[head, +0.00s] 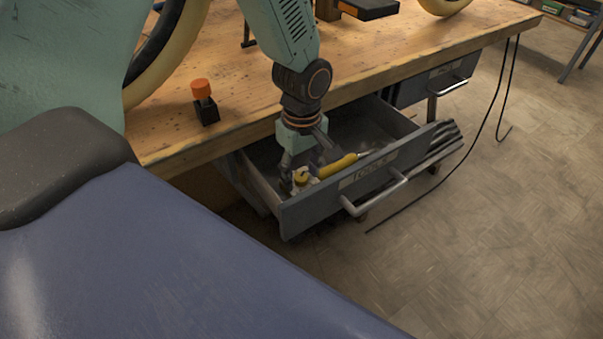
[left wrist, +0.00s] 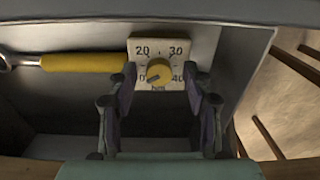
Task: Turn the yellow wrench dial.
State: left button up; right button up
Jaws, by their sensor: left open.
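The yellow dial (left wrist: 159,72) is a round knob on a pale square plate (left wrist: 144,46) marked with numbers including 20 and 30; a dark pointer mark faces lower left. It joins the end of a wrench with a yellow handle (left wrist: 82,62), which lies in the open drawer. In the head view the dial (head: 301,174) and handle (head: 337,166) show near the drawer front. My left gripper (head: 305,163) reaches down into the drawer over the dial. In the left wrist view its open fingers stand either side of the knob, with gaps visible; contact cannot be told.
The grey drawer (head: 330,195) is pulled out below the wooden workbench (head: 235,120). Its walls and front surround my left gripper closely. An orange-capped item (head: 203,100) stands on the bench.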

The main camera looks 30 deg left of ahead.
pick_arm(q)
jog(key=shift+w+a, duration=0.1)
jog(key=shift+c, duration=0.6)
grip_shut()
